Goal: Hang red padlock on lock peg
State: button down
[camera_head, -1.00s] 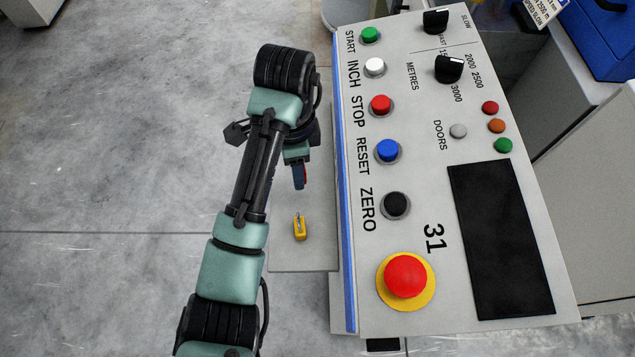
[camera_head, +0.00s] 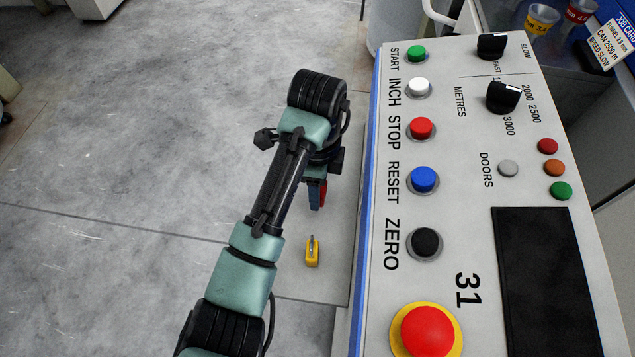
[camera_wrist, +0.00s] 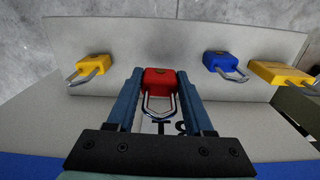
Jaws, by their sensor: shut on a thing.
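The red padlock (camera_wrist: 158,80) is between the blue fingers of my gripper (camera_wrist: 159,76) in the wrist view, its metal shackle pointing toward the camera. The fingers are shut on its body. In the head view my gripper (camera_head: 317,195) is above a grey panel (camera_head: 310,288) left of the console, with a sliver of red showing at the fingers. In the wrist view a yellow padlock (camera_wrist: 91,65) is left of the red one. A blue padlock (camera_wrist: 221,62) and another yellow padlock (camera_wrist: 278,74) are to the right. I cannot make out the lock peg.
The control console (camera_head: 456,185), with buttons, knobs and a red emergency stop (camera_head: 427,331), stands close right of my arm. A yellow padlock (camera_head: 312,255) is on the panel below my gripper in the picture. Open concrete floor (camera_head: 130,130) lies to the left.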

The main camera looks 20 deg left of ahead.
jog(key=shift+f, duration=2.15)
jog(key=shift+f, duration=0.15)
jog(key=shift+c, duration=1.4)
grip_release()
jog(key=shift+f+b, duration=0.2)
jog(key=shift+b, duration=0.4)
notch_tip(320, 180, up, 13)
jog(key=p, duration=0.6)
jog(key=shift+d+r+p, duration=0.1)
jog(key=shift+r+p, duration=0.1)
jog(key=shift+p, duration=0.2)
